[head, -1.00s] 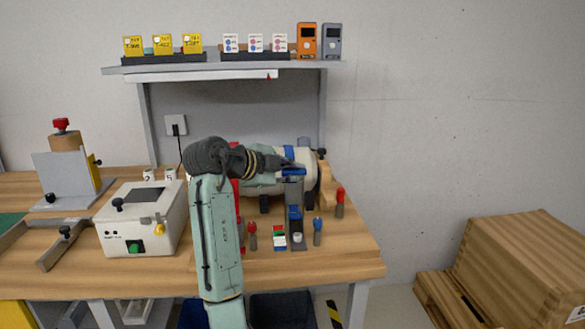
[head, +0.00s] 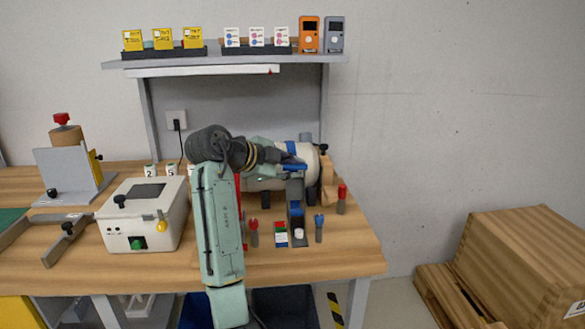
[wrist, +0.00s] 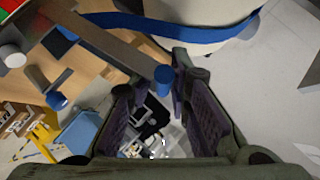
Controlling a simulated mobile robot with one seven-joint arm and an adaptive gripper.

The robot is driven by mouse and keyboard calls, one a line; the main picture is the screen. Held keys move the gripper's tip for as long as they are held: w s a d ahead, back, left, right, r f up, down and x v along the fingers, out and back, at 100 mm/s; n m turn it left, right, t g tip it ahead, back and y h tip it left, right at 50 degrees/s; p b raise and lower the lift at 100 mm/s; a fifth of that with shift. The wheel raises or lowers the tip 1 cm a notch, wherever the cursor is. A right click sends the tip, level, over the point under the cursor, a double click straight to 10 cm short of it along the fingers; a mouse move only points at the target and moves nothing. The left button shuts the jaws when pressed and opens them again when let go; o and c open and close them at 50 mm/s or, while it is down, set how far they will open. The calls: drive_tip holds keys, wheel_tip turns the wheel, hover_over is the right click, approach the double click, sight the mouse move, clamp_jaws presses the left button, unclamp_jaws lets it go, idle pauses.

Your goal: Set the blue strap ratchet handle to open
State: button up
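The blue strap (head: 291,148) wraps around a white cylinder (head: 311,155) lying on the bench; it also crosses the top of the wrist view (wrist: 190,31). The ratchet handle appears as a grey lever (head: 296,188) with a blue grip (head: 294,168) across its top, in front of the cylinder. In the wrist view the lever (wrist: 100,38) runs from the upper left to a blue round end (wrist: 163,76) near my fingertips. My gripper (wrist: 152,82) is open, its fingers on either side of that blue end. Whether they touch it cannot be told.
A red knob post (head: 253,232) and a blue knob post (head: 319,229) stand on the bench in front. A red-topped post (head: 342,198) is to the right. A white control box (head: 143,214) is at left. A shelf (head: 225,64) overhangs behind.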

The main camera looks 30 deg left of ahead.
drive_tip(key=shift+a+f, duration=0.1)
drive_tip(key=shift+s+a+r, duration=0.15)
drive_tip(key=shift+s+r, duration=0.15)
drive_tip(key=shift+s, duration=0.05)
drive_tip(key=v, duration=1.1)
drive_tip(key=shift+c, duration=0.3)
